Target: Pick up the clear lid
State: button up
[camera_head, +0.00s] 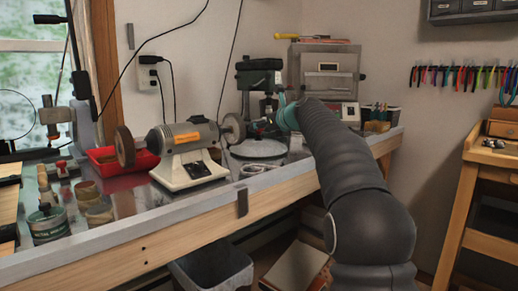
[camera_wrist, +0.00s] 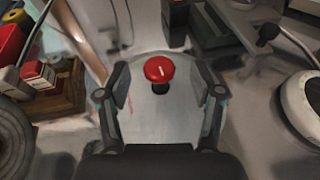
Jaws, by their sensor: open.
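In the wrist view, a round red knob (camera_wrist: 159,69) stands on a small dark stem. It sits on a pale, see-through-looking disc, the clear lid (camera_wrist: 150,115), lying flat on the bench. My gripper (camera_wrist: 160,88) is open, with one finger on each side of the knob and a gap to it on both sides. The near part of the lid is hidden by my gripper's body. In the head view my gripper (camera_head: 268,126) is over the back of the bench, partly hidden by my arm. I cannot make out the lid clearly there.
A bench grinder (camera_head: 185,150) stands left of my gripper, beside a red tray (camera_head: 120,160). A drill press (camera_head: 257,80) and a metal cabinet (camera_head: 324,75) stand behind. A wooden box (camera_wrist: 58,98) is at left in the wrist view, and a white round object (camera_wrist: 303,102) at right.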

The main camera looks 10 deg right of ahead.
jog(key=shift+x, duration=1.55)
jog(key=shift+f, duration=0.15)
grip_shut()
